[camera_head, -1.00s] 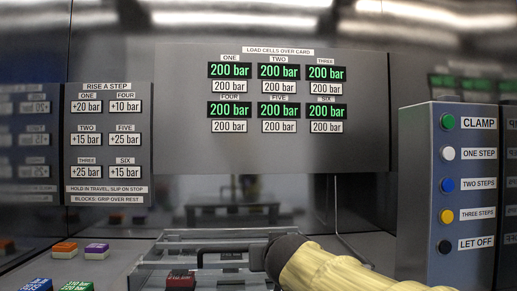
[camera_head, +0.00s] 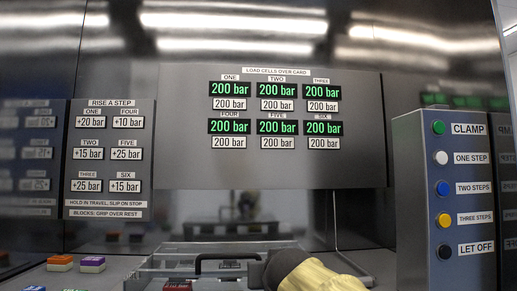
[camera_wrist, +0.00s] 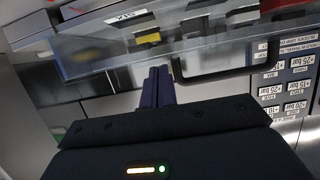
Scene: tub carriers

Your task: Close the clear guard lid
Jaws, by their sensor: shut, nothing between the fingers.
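The clear guard lid (camera_wrist: 95,60) shows as a see-through panel across the upper part of the wrist view. Its black bar handle (camera_wrist: 225,76) hangs along its lower edge. In the head view the handle (camera_head: 215,259) stands low in the middle, partly behind my pale yellow arm. My gripper (camera_wrist: 158,70) is shut and empty, its fingertips just left of the handle's near end. I cannot tell whether they touch the lid. The fingers are hidden in the head view. I cannot tell the lid's exact angle.
A red block (camera_head: 177,286) lies by the lid. An orange block (camera_head: 60,263) and a purple-topped block (camera_head: 92,264) stand at left. A button post (camera_head: 440,195) stands at right. A grey display panel (camera_head: 270,165) hangs behind.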

